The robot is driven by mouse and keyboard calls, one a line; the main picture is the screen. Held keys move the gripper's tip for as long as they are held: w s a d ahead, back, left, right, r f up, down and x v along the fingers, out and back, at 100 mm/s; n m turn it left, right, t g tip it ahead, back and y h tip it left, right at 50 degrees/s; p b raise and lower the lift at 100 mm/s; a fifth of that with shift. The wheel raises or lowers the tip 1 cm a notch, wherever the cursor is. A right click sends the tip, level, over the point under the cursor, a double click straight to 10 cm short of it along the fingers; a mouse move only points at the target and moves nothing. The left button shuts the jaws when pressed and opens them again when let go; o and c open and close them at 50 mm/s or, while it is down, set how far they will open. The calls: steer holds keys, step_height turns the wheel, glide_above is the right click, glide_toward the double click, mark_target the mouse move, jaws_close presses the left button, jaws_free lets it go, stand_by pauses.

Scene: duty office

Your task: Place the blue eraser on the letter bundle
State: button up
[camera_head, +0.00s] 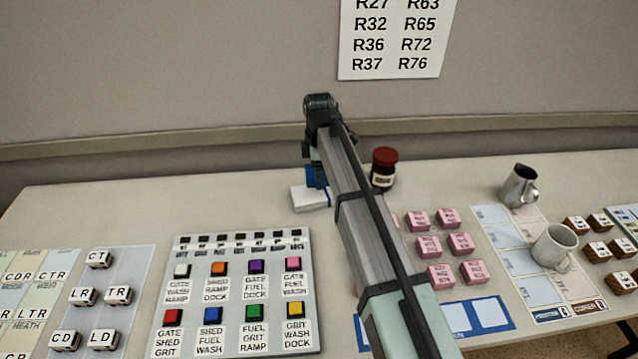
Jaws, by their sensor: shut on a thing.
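The blue eraser (314,180) is held in my gripper (313,168), which points down at the back of the table and is shut on it. My forearm hides part of the gripper's right side. The letter bundle (309,198) is a white stack with a blue band at its right end, lying flat on the table. The eraser is at the bundle's back right part in the picture. I cannot tell whether it touches the bundle or hangs just above it.
A dark jar with a red lid (384,169) stands right of the bundle. A button panel (238,345) lies in front. Pink blocks (429,246), a metal pitcher (519,187) and a white mug (554,247) are on the right. The table left of the bundle is clear.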

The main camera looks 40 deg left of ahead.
steer(key=shift+f, duration=2.15)
steer(key=shift+f, duration=0.15)
steer(key=o, duration=1.1)
steer(key=shift+c, duration=0.2)
step_height(320, 180, up, 12)
steer(key=shift+r, duration=0.2)
